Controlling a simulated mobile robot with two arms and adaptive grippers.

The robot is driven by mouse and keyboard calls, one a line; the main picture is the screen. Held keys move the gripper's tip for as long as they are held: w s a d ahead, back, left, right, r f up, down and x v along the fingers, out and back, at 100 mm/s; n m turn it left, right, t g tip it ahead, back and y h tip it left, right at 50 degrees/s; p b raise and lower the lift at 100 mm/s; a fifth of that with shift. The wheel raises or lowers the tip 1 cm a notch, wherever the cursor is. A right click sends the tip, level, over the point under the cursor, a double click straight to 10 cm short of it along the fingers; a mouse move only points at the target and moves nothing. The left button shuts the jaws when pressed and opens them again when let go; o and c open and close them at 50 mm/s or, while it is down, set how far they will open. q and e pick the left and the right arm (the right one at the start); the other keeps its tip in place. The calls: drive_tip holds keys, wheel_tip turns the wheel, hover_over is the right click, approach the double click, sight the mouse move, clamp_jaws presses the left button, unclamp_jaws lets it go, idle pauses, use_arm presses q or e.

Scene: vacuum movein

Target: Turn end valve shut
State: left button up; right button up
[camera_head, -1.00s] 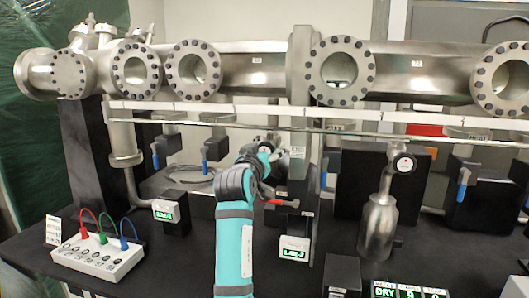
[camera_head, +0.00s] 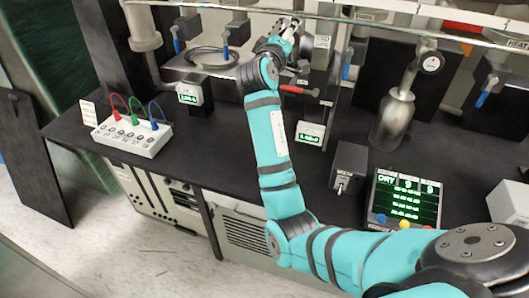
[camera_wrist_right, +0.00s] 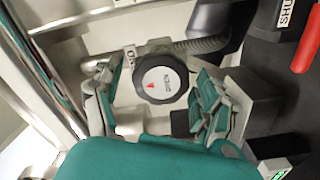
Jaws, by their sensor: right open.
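A round black valve knob (camera_wrist_right: 160,82) with a white face fills the middle of the right wrist view. Its face shows the word OPEN and a small red triangle. My right gripper (camera_wrist_right: 152,98) is open, with one teal-padded finger on each side of the knob. I cannot tell whether either finger touches it. In the head view my right gripper (camera_head: 280,40) is at the back of the bench, under the pipework, and the knob is hard to make out there. My left gripper is not in view.
A red lever (camera_head: 292,89) is just below my right gripper; its red handle also shows in the right wrist view (camera_wrist_right: 307,45). A box with coloured cables (camera_head: 133,135) and a lit display panel (camera_head: 405,200) stand on the bench.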

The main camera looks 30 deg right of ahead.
drive_tip(key=n+p, duration=0.8)
drive_tip(key=n, duration=0.5)
drive_tip(key=n+p, duration=0.1)
drive_tip(key=n, duration=0.2)
drive_tip(key=shift+f+n, duration=0.1)
drive_tip(key=shift+n, duration=0.3)
drive_tip(key=n+p, duration=0.1)
drive_tip(key=n, duration=0.2)
drive_tip(key=shift+s+d, duration=0.1)
drive_tip(key=n, duration=0.5)
drive_tip(key=shift+s+f, duration=0.1)
drive_tip(key=shift+f, duration=0.15)
drive_tip(key=b+v, duration=0.4)
drive_tip(key=v, duration=1.4)
drive_tip(key=s+a+f+m+g+y, duration=0.1)
drive_tip(key=f+m+y, duration=0.2)
drive_tip(key=f, duration=0.8)
drive_tip(key=s+a+f+m+g+y, duration=0.1)
drive_tip(key=f+m, duration=0.4)
drive_tip(key=f, duration=0.7)
drive_tip(key=s+y, duration=0.1)
drive_tip(key=y, duration=0.1)
drive_tip(key=shift+f+g+y+b, duration=0.25)
drive_tip(key=shift+g+y+b, duration=0.05)
drive_tip(key=shift+y, duration=0.1)
